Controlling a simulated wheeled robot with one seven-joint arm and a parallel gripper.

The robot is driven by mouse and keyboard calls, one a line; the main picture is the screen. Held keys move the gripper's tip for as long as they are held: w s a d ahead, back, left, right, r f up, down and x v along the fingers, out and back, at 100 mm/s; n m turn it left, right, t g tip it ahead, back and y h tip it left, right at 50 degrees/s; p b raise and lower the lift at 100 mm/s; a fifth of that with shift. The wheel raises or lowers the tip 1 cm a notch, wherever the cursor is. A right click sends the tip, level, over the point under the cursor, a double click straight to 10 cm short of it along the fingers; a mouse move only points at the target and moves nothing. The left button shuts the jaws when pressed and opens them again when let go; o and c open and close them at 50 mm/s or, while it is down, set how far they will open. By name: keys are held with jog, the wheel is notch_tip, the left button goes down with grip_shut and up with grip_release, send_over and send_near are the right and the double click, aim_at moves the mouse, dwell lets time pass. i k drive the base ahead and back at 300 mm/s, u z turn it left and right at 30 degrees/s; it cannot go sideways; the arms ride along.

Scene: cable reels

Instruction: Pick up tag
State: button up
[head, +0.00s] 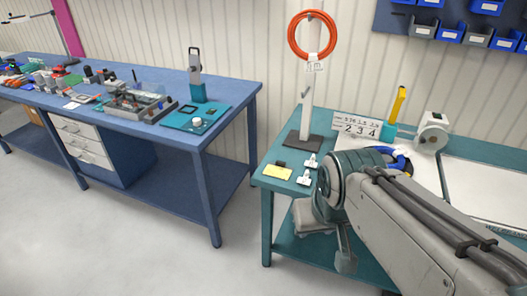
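A small white tag (314,66) with dark marks hangs at the bottom of an orange cable coil (292,36) on a white stand. Two small white pieces, which may be tags or clips, lie on the teal table: one (311,160) farther back, the other (304,178) nearer. I cannot tell which tag is meant. My arm reaches in from the lower right over the table. Grey parts at its end (345,258) show beside the table's front edge, apart from the white pieces. The fingertips are not clear, and nothing held can be made out.
A yellow pad (277,172) lies at the table's left edge. Behind my arm are a number card (358,127), a yellow-handled tool (395,106), a white dispenser (432,133) and a partly hidden blue coil (402,160). A blue workbench (235,90) stands left, across a floor gap.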

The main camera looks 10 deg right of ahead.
aim_at(311, 164)
jog(key=u, duration=0.35)
jog(key=i, duration=0.7)
jog(key=z, duration=0.5)
jog(key=i, duration=1)
jog(key=z, duration=0.85)
